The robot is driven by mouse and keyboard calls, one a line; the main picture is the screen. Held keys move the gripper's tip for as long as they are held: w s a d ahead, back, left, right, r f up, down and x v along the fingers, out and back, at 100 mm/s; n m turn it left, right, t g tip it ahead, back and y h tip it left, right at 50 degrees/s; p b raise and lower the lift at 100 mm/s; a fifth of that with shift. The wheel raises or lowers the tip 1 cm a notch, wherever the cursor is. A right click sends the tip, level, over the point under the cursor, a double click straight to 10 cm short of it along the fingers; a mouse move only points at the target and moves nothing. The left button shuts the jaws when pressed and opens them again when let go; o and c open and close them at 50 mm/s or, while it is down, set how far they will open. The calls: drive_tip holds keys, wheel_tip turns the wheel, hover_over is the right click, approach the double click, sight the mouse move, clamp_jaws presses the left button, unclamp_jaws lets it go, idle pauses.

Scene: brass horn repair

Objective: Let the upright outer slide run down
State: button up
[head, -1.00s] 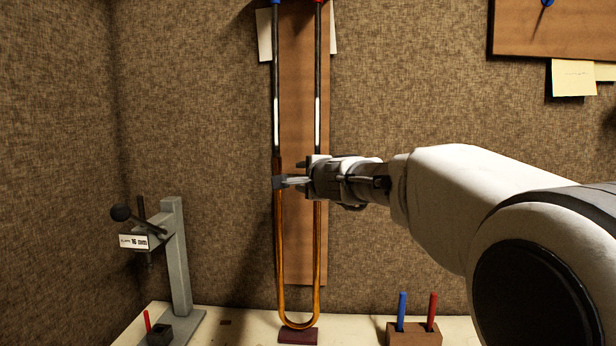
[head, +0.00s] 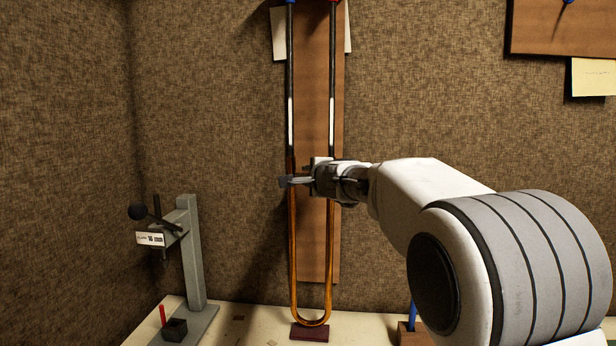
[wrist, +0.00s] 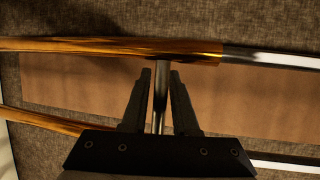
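The outer slide (head: 293,240) hangs upright in front of a wooden board, its two gold tubes joined by a bow at the bottom. The bow is at the dark red pad (head: 309,333); I cannot tell whether they touch. My gripper (head: 290,181) reaches in from the right near the top of the gold tubes. Bright and dark inner tubes (head: 332,115) rise above the gold ones.
A grey stand (head: 193,255) with a black knob and a label is at the left. A small dark block (head: 175,329) with a red stick is at its foot. A pen block (head: 411,337) is right of the pad, partly hidden by my arm. The wooden board (head: 315,80) is behind the slide.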

clamp_jaws()
idle(1.1)
